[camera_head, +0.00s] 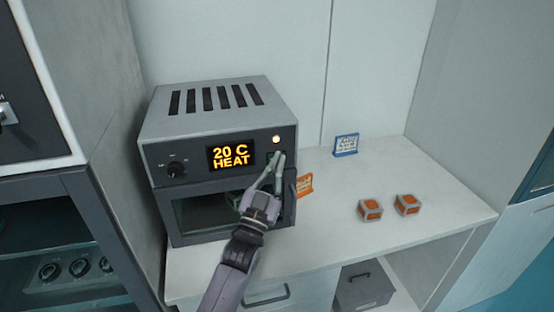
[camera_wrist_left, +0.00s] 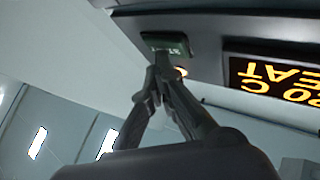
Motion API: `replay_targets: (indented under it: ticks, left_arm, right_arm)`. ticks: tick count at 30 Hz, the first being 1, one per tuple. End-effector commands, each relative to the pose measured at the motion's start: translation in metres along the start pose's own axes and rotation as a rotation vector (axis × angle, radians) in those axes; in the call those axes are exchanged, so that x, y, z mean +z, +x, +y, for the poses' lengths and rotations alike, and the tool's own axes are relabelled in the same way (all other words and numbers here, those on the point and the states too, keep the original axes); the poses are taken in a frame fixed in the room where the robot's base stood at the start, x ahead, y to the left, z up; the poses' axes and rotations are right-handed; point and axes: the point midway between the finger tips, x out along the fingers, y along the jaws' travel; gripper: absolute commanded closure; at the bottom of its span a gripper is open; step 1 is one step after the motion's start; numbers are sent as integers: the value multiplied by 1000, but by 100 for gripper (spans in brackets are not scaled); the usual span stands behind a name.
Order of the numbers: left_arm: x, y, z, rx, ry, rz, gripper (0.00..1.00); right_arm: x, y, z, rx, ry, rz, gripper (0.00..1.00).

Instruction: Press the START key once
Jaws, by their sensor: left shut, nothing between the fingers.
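The grey oven-like heater (camera_head: 218,118) stands on the bench, its display (camera_head: 231,156) reading "20 C HEAT" in yellow. The green START key (camera_wrist_left: 165,43) shows upside down in the left wrist view, its lettering partly covered by my fingertips. In the head view the key is mostly hidden behind my fingers. My left gripper (camera_head: 276,158) is shut and empty, its tips at the key's place on the front panel. In the left wrist view its tips (camera_wrist_left: 163,66) overlap the key's edge; I cannot tell whether they touch it. My right gripper is not in view.
An orange sign (camera_head: 305,185), a blue sign (camera_head: 346,145) and two orange-topped cubes (camera_head: 370,210) (camera_head: 407,205) are on the bench to the right.

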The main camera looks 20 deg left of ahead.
Motion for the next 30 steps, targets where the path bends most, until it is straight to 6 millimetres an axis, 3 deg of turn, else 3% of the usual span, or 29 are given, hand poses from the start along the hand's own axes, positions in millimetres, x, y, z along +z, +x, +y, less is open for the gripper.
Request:
replay_targets:
  ticks: [30]
  left_arm:
    - [-8,-12,8,0,0,0,100]
  right_arm:
    - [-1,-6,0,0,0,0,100]
